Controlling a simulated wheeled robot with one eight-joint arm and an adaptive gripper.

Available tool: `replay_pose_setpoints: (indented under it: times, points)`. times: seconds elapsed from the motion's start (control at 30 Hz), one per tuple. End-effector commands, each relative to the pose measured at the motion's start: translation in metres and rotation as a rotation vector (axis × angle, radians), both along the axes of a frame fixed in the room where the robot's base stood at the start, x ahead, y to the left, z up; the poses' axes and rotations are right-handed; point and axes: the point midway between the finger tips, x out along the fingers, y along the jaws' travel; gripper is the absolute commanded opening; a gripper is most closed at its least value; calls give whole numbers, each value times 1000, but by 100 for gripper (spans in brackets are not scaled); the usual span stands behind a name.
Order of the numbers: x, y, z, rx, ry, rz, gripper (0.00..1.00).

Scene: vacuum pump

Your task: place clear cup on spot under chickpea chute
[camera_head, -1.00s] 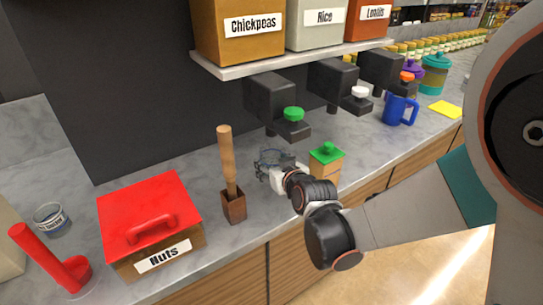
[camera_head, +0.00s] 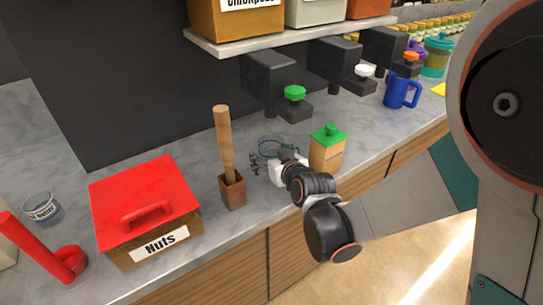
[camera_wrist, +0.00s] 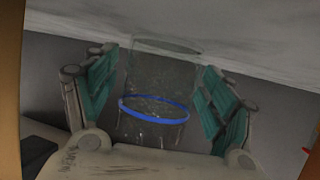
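The clear cup (camera_wrist: 158,80), with a blue ring, is between the two teal-padded fingers of my gripper (camera_wrist: 155,105) in the wrist view. The fingers are spread, with a narrow gap on each side of the cup. In the head view the cup (camera_head: 270,147) is at the counter, just below the black chickpea chute (camera_head: 268,80) with its green knob (camera_head: 294,92). My gripper (camera_head: 267,163) is around it from the front. The cup's base and the spot under it cannot be made out.
A wooden pestle in a brown holder (camera_head: 232,190) stands close left of my gripper. A green-topped wooden box (camera_head: 326,153) stands close right. The red-lidded Nuts box (camera_head: 150,240) is further left. A blue mug (camera_head: 401,92) is further right.

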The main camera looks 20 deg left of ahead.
Motion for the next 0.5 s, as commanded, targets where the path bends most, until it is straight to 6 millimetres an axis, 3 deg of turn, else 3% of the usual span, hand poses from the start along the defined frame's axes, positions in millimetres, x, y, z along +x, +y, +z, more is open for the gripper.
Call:
replay_pose_setpoints:
  times: [0.33,0.5]
  points:
    - [0,0,3,0,0,0,77]
    - [-18,-14,14,0,0,-1,77]
